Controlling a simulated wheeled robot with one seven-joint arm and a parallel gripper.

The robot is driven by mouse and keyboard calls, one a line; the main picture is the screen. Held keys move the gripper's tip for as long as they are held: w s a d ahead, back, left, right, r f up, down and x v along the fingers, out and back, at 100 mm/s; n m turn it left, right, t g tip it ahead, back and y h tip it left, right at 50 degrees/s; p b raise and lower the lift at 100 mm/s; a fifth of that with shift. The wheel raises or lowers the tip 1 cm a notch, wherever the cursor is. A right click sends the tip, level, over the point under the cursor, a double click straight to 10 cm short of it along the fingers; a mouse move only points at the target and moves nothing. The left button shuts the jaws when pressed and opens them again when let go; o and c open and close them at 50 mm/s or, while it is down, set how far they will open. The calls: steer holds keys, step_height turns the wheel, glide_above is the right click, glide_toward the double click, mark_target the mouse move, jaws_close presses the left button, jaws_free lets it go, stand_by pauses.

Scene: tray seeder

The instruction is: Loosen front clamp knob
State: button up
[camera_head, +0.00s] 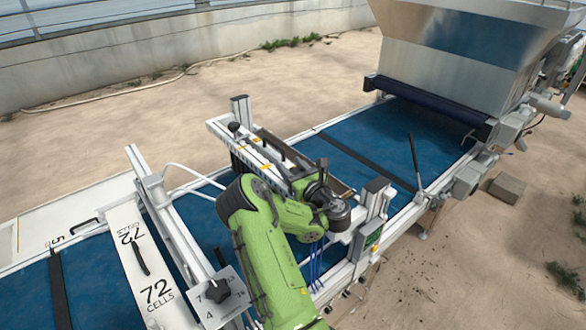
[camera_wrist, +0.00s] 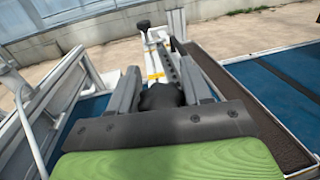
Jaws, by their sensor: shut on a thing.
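In the wrist view my gripper (camera_wrist: 160,80) has its two grey fingers on either side of a black clamp knob (camera_wrist: 160,97), shut on it. The knob sits at the near end of the white seeder bar (camera_wrist: 154,60). Fingers and palm hide the knob's lower part and its stem. In the head view my green arm reaches over the belt to the near end of this bar, and hides the knob. A second black knob (camera_head: 235,127) stands at the bar's far end; it also shows in the wrist view (camera_wrist: 143,25).
A metal hopper (camera_head: 460,40) stands at the upper right above the blue belt (camera_head: 400,128). A white upright post (camera_head: 374,205) stands close right of my wrist. A "72 CELLS" plate (camera_head: 140,262) and another black knob (camera_head: 217,291) are at lower left.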

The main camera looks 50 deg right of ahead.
steer(key=shift+y, duration=0.3)
steer(key=o, duration=1)
steer(key=shift+c, duration=0.2)
